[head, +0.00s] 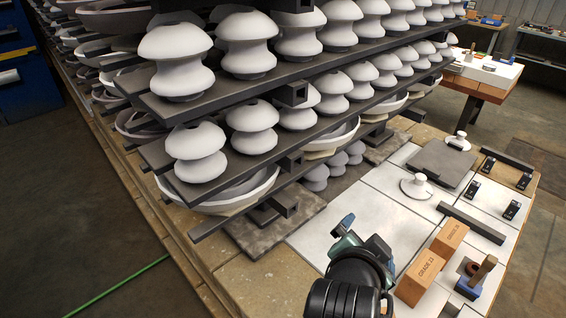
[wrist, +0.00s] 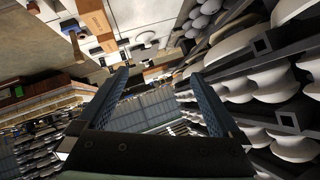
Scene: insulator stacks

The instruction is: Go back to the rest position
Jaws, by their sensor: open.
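My gripper (head: 343,228) shows in the head view at the lower middle, at the end of my dark arm, above the light tiled table top (head: 395,225). In the wrist view my gripper (wrist: 160,74) has its two dark blue fingers spread wide apart, with nothing between them. It is open and empty. In the head view the fingers are partly hidden by my wrist, and they appear apart from the shelves and the blocks.
A rack of white insulators (head: 252,45) on dark shelves (head: 215,185) stands to the left and behind. Brown blocks (head: 420,278) and a wooden-handled tool (head: 483,271) lie at right. A white lidded piece (head: 416,187) stands farther back. Open floor (head: 60,220) lies at left.

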